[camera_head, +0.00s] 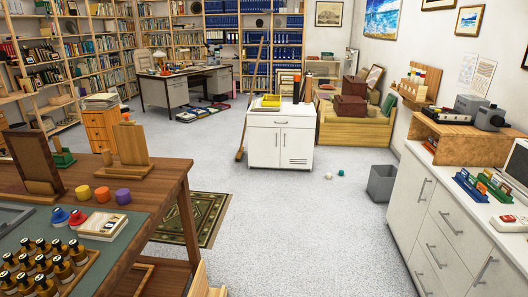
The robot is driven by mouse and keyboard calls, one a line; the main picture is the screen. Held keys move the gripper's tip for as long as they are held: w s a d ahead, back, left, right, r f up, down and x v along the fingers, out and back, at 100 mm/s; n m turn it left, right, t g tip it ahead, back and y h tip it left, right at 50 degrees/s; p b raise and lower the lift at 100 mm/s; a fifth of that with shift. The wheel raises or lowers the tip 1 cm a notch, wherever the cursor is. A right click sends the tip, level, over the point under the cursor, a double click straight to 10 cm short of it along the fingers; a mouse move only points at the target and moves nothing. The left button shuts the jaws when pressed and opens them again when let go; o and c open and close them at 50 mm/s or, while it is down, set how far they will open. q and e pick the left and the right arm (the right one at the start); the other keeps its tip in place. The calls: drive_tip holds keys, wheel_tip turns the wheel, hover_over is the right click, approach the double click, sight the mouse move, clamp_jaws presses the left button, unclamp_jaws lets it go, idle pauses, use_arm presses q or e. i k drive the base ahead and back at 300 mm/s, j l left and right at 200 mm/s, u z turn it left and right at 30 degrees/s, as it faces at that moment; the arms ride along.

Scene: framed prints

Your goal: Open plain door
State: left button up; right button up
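A white cabinet (263,120) stands on the floor in the middle of the view, facing me. Its front has a drawer band on top and two doors below, with small handles near the middle seam. The left door (264,148) is plain white. The right door (297,148) has a slatted vent near its bottom. Both doors look shut. Neither of my grippers is in view.
A wooden workbench (172,180) with bottles and jars fills the left foreground. A white counter (402,195) with handled fronts lines the right. A grey bin (381,183) stands near it. Speckled floor (300,235) is clear before the cabinet; a rug (209,206) lies left.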

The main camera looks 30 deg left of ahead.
sight(263, 143)
drive_tip(key=i+l, duration=0.15)
drive_tip(key=i, duration=0.65)
drive_tip(key=i+j+u, duration=0.25)
drive_tip(key=i+u, duration=0.15)
drive_tip(key=i, duration=0.7)
drive_tip(key=i+l+u, duration=0.15)
drive_tip(key=i+u, duration=0.3)
drive_tip(key=i, duration=0.65)
drive_tip(key=i+l+u, duration=0.1)
drive_tip(key=i+u, duration=0.2)
drive_tip(key=i, duration=1.45)
